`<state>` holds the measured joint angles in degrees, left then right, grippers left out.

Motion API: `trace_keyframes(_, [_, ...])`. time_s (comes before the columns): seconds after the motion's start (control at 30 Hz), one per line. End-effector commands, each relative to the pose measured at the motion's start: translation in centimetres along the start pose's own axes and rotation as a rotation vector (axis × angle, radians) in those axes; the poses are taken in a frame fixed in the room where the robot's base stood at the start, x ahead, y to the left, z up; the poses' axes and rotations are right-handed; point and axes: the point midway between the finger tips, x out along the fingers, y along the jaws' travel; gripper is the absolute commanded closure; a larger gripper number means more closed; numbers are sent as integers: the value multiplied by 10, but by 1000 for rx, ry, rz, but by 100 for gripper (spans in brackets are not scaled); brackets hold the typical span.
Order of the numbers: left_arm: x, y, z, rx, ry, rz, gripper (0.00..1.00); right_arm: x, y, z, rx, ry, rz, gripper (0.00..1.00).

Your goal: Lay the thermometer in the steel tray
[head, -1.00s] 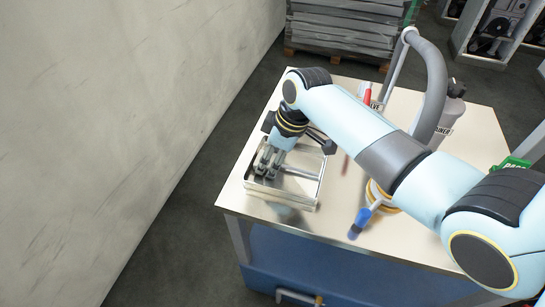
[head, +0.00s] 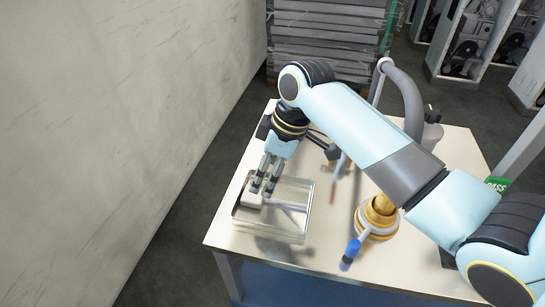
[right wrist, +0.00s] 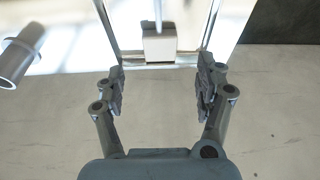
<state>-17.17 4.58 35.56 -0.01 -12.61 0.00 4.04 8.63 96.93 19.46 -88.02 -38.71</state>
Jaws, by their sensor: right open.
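The steel tray (head: 272,238) is a shallow open box near the left front of the table. The thermometer, a pale block with a thin rod, appears to lie in it: its block (head: 251,200) is at the tray's left side and its rod (head: 288,205) runs right. In the right wrist view, the block (right wrist: 159,46) sits inside the tray wall (right wrist: 130,60), ahead of and between the fingertips. My right gripper (head: 263,188) is open just above the block, and the wrist view shows its fingers (right wrist: 160,85) apart with nothing between them. My left gripper is not in view.
A brass ring-shaped fitting (head: 376,219) with a blue-ended handle (head: 350,252) stands right of the tray. A thick grey hose (head: 411,108) and a grey container (head: 432,135) are behind my right arm. The table's front left corner is clear.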

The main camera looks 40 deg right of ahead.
Motion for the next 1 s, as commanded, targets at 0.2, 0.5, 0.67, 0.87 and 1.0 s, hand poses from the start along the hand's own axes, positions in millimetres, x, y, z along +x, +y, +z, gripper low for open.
trace_keyframes(0.2, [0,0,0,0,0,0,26,-34,1,0,-1,0,2,28])
trace_keyframes(0.5, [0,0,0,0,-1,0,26,-42,0,0,0,0,-1,28])
trace_keyframes(0.67, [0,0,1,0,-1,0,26,-41,0,0,0,0,0,28])
trace_keyframes(0.87, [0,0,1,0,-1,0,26,-41,0,0,0,1,0,28])
trace_keyframes(1.0, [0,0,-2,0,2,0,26,-41,0,0,0,1,0,28])
